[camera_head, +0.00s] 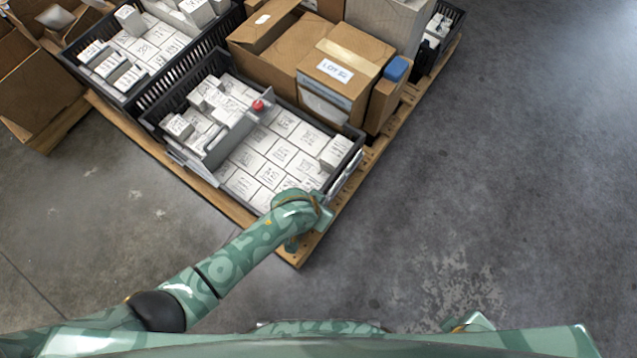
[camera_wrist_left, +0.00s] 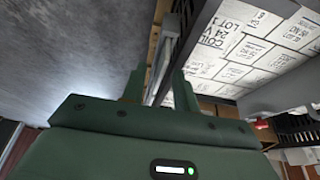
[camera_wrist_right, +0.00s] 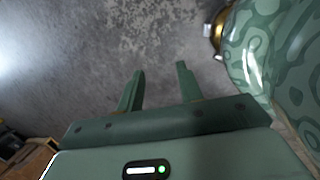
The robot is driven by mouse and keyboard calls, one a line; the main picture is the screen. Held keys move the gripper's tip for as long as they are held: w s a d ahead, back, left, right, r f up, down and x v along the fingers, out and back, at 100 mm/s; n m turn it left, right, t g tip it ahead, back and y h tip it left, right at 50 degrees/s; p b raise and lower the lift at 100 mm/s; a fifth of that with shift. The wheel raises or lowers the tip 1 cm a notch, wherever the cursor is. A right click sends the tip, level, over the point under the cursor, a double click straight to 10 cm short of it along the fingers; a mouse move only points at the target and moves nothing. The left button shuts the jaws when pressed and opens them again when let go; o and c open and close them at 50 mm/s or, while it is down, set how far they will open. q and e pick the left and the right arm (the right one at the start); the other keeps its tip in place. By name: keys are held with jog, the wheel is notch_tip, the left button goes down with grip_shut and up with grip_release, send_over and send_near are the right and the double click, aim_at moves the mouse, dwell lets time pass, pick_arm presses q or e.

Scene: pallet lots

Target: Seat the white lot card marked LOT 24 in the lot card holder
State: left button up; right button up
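My left gripper (camera_wrist_left: 159,70) is at the near right corner of the front dark crate (camera_head: 352,158), low by the pallet edge. In the left wrist view its two fingers stand apart, with a pale grey upright strip (camera_wrist_left: 168,48) seen between them. I cannot tell whether the strip is gripped, or whether it is a card or part of the crate's holder. No LOT 24 marking is readable. My right gripper (camera_wrist_right: 160,72) is open and empty above bare floor.
The front crate holds several white boxes (camera_head: 284,152), a grey divider (camera_head: 232,140) and a red knob (camera_head: 257,106). A second crate (camera_head: 70,62) and cardboard boxes (camera_head: 350,45) share the wooden pallet (camera_head: 296,252). A blue item (camera_head: 396,69) tops one carton. The floor at right is clear.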

pick_arm(q)
grip_shut()
dwell(0.4)
